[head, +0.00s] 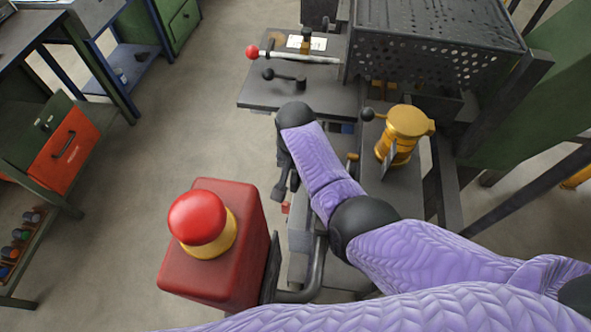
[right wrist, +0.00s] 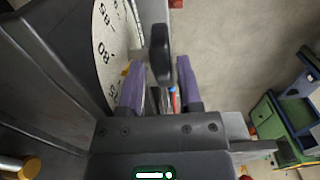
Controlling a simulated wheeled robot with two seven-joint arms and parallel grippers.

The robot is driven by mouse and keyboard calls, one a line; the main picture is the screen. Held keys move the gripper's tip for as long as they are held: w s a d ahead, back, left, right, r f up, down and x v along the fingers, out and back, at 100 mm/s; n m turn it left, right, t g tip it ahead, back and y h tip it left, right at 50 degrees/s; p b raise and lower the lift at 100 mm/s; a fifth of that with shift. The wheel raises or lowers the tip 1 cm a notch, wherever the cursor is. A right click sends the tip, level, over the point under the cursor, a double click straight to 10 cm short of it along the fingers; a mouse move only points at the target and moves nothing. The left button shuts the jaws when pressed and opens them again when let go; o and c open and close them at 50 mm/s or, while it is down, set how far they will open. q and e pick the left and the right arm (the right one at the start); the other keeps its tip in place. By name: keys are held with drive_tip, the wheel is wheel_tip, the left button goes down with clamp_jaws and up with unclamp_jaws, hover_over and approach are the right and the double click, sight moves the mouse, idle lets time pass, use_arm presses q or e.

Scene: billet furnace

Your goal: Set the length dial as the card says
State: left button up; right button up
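The length dial (right wrist: 112,45) shows in the right wrist view as a white round face with black numbers, among them 80 and 85. A dark knob or lever (right wrist: 160,52) stands out beside the dial face. My right gripper (right wrist: 160,80) is open, with a purple finger on either side of this dark part and gaps visible beside it. In the head view the right gripper (head: 286,188) points down beside the machine, and the dial face is hidden there. A small white card (head: 306,43) lies on the machine's top; its writing is unreadable. My left gripper is out of view.
A red box with a red mushroom button (head: 198,217) stands left of my right arm. A dark plate (head: 300,95) carries a red-knobbed lever (head: 252,52) and a black-knobbed lever (head: 268,74). A yellow cylinder (head: 403,130) stands to the right.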

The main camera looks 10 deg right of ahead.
clamp_jaws()
drive_tip(key=shift+w+f+b, duration=0.1)
drive_tip(key=shift+b, duration=0.2)
drive_tip(key=shift+w+d+g+b, duration=0.1)
drive_tip(key=shift+w+g+b, duration=0.05)
drive_tip(key=shift+g+b, duration=0.35)
